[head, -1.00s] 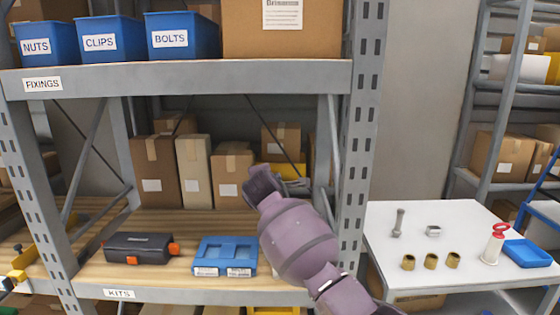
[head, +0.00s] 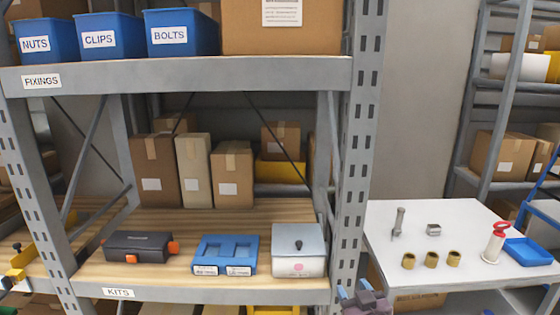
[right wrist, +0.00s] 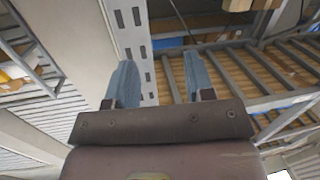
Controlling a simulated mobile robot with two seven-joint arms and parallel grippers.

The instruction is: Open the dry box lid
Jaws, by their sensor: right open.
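A pale box with a grey lid and a black knob, which looks like the dry box (head: 298,262), stands at the right end of the wooden kits shelf. Its lid (head: 311,236) lies shut on top, and a pink round mark shows on its front. My right gripper (head: 355,290) is low at the bottom edge of the head view, right of and below the box, in front of the shelf post. In the right wrist view its two blue fingers (right wrist: 158,80) stand apart with nothing between them. My left gripper is not in view.
A blue tray (head: 225,254) and a black case with orange latches (head: 140,247) sit left of the box. Cardboard boxes (head: 232,176) stand behind. The perforated post (head: 355,170) rises at the right. A white table (head: 460,226) with small parts is beyond it.

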